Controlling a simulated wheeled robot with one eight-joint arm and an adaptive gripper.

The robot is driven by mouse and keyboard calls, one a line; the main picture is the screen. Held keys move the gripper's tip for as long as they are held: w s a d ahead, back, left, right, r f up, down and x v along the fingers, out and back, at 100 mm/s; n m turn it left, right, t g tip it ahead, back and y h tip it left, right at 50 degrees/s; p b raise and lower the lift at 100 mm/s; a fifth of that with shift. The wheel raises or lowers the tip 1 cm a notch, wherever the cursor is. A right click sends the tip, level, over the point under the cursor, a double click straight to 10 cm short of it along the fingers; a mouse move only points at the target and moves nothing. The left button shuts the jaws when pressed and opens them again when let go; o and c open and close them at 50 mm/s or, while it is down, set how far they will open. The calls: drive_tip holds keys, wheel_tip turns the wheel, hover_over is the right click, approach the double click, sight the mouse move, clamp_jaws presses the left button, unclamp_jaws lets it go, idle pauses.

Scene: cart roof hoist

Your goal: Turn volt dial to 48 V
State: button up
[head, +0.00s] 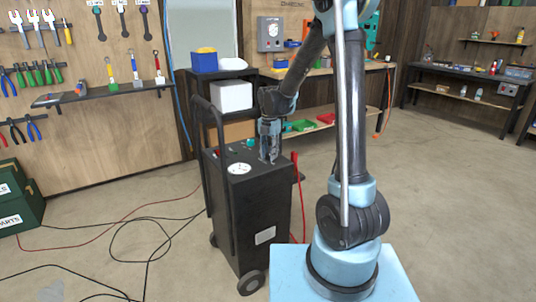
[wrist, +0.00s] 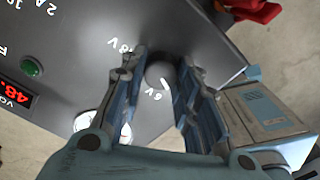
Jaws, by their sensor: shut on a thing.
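The volt dial (wrist: 160,72) is a dark round knob with a white pointer line, on the dark top panel of the wheeled cart (head: 262,215). In the wrist view my gripper (wrist: 163,60) is shut on the dial, one finger on each side. In the head view my gripper (head: 269,155) points down at the cart top and hides the dial.
A green button (wrist: 32,67) and a white round gauge (wrist: 92,124) are on the panel; the gauge also shows in the head view (head: 239,168). A red clamp (wrist: 250,9) lies beyond the panel edge. The cart handle (head: 213,130) rises at left. Cables (head: 130,235) cross the floor.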

drive_tip(key=m, duration=0.3)
drive_tip(key=shift+d+m, duration=0.1)
drive_tip(key=shift+m, duration=0.2)
drive_tip(key=m, duration=0.3)
drive_tip(key=shift+m, duration=0.4)
drive_tip(key=m, duration=1)
drive_tip(key=shift+m, duration=0.4)
drive_tip(key=m, duration=0.3)
drive_tip(key=shift+m, duration=0.3)
drive_tip(key=m, duration=0.4)
drive_tip(key=shift+s, duration=0.1)
drive_tip(key=shift+m, duration=1.7)
